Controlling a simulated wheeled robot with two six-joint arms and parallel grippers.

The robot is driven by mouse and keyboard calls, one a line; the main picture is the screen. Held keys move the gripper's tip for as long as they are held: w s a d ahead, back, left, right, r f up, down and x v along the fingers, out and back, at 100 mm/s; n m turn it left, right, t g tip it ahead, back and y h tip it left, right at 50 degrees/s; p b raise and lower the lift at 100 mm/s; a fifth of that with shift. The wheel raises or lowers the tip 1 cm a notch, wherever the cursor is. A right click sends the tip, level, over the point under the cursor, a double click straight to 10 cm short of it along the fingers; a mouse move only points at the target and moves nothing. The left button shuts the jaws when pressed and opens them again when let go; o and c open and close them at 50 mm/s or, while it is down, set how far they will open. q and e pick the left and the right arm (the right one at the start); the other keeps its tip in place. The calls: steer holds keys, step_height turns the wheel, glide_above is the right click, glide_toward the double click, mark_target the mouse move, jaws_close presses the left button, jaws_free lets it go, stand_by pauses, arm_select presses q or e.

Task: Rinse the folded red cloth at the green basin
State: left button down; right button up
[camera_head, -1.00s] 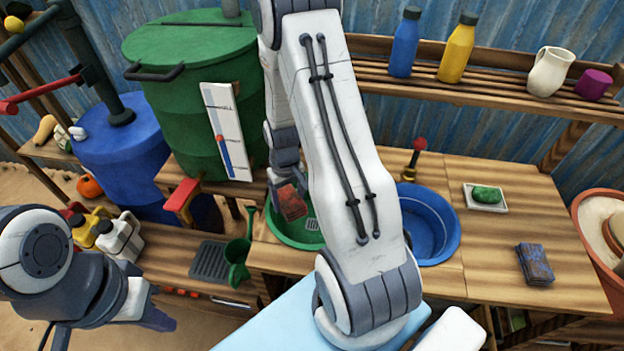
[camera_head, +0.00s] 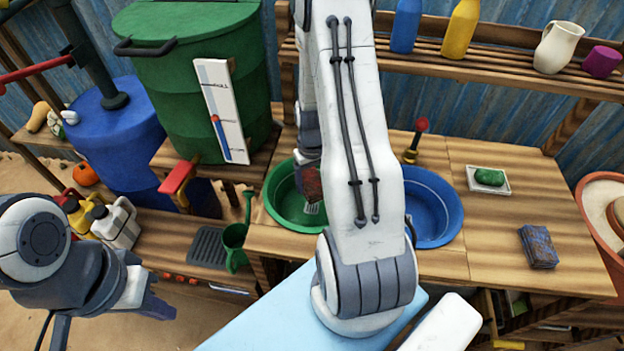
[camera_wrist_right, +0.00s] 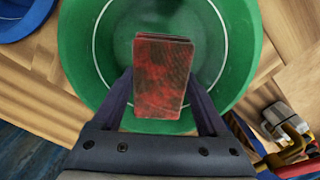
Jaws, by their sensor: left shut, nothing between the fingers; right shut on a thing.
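The folded red cloth (camera_wrist_right: 162,78), with dark stains, is held between the fingers of my right gripper (camera_wrist_right: 162,100). In the right wrist view it lies over the inside of the green basin (camera_wrist_right: 80,60); I cannot tell whether it touches the basin. In the head view the cloth (camera_head: 312,184) shows at the right side of the green basin (camera_head: 280,205), partly hidden by my right arm. My left gripper (camera_head: 160,305) is at the lower left, shut and empty, away from the basin.
A blue basin (camera_head: 445,215) stands to the right, partly behind my arm. A folded blue cloth (camera_head: 538,247) and a green soap on a dish (camera_head: 489,177) lie on the counter. A green barrel (camera_head: 190,90) with a red tap (camera_head: 178,177) stands behind left.

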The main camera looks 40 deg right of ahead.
mark_target(312, 180)
steer(key=shift+f+b, duration=3.55)
steer(key=shift+f, duration=0.8)
steer(key=shift+r, duration=0.15)
step_height(312, 180, up, 13)
steer(key=p, duration=1.1)
steer(key=shift+f, duration=0.2)
steer(key=shift+p, duration=0.3)
stand_by(0.7)
step_height(312, 180, up, 4)
steer(key=p, duration=0.3)
steer(key=shift+r+p, duration=0.1)
steer(key=shift+p, duration=0.25)
